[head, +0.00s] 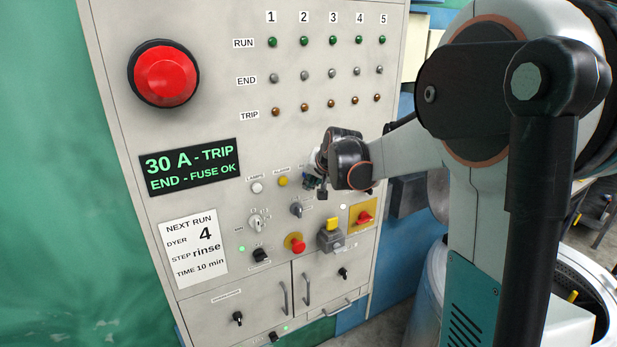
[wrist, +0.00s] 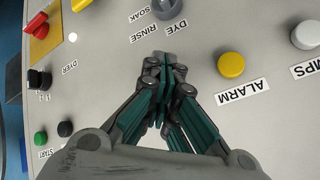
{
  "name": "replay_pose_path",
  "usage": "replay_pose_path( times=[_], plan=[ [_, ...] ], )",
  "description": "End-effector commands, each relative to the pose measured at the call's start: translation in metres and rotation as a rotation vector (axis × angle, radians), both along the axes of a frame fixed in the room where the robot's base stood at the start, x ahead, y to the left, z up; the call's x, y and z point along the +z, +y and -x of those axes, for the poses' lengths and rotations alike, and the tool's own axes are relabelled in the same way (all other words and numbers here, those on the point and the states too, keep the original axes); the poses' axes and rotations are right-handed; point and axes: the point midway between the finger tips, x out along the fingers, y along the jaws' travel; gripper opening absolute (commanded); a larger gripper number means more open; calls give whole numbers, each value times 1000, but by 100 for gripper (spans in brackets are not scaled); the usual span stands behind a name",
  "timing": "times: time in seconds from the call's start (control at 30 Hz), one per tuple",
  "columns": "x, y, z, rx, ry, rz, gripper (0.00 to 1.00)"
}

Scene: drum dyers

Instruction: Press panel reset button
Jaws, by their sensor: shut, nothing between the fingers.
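The grey control panel (head: 215,115) fills the left and middle of the head view. My gripper (head: 310,182) is shut and empty at the panel's face, right of the yellow ALARM button (head: 283,181) and white LAMPS button (head: 257,187). No button labelled reset can be read; my gripper covers part of that row. In the wrist view, my closed fingertips (wrist: 163,62) lie between the yellow ALARM button (wrist: 231,65) and the black button (wrist: 65,129), just below the DYE/RINSE/SOAK knob (wrist: 166,8). Whether they touch the panel I cannot tell.
A large red button (head: 163,74) is at upper left, above a display (head: 192,167) reading "30 A - TRIP". A red mushroom button (head: 296,244), a yellow-topped switch (head: 331,234) and a red knob on yellow (head: 363,217) are below my gripper. A DYER selector (wrist: 39,79) is nearby.

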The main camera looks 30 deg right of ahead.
Motion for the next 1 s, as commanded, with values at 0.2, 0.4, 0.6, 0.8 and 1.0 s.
replay_pose_path(
  times=[0.2, 0.4, 0.6, 0.8, 1.0],
  plan=[
    [0, 0, 0, 0, -1, 0, 0],
    [0, 0, 2, 0, -1, 0, 0],
    [0, -1, 12, -1, -1, 0, 0],
    [0, -1, 18, 0, 0, 0, 0],
    [0, -1, 18, 0, 0, 0, 0]
  ],
)
